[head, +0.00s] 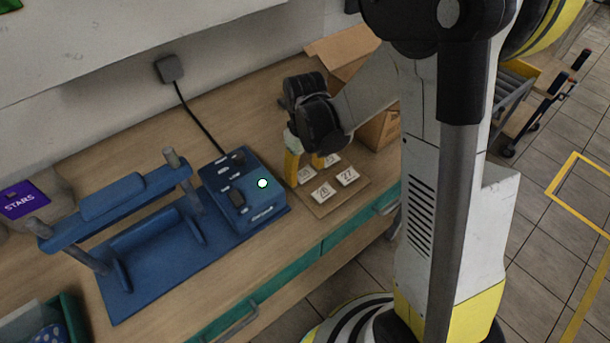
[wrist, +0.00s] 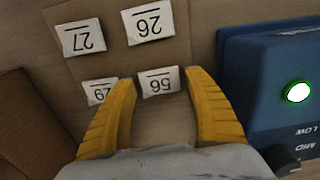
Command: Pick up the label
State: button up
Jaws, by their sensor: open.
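Several small white labels lie on a brown board (head: 333,201). In the wrist view these are label 27 (wrist: 83,37), label 26 (wrist: 149,22), label 29 (wrist: 98,91) and label 56 (wrist: 158,83), all upside down. My gripper (wrist: 160,77) is open with yellow fingers. Its tips are on either side of label 56, with nothing held. The left finger partly hides label 29. In the head view my gripper (head: 305,174) points down over the board's back-left part. Labels 27 (head: 347,176) and 26 (head: 322,193) show clearly there.
A blue machine (head: 245,204) with a lit round button (head: 262,183) stands close left of the board, and a blue frame (head: 116,197) is further left. A cardboard box (head: 379,130) stands behind and right. The bench front has teal drawers (head: 334,239).

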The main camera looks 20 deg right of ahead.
jog(key=shift+f+b, duration=0.25)
jog(key=shift+b, duration=0.1)
dwell(0.5)
jog(key=c, duration=0.5)
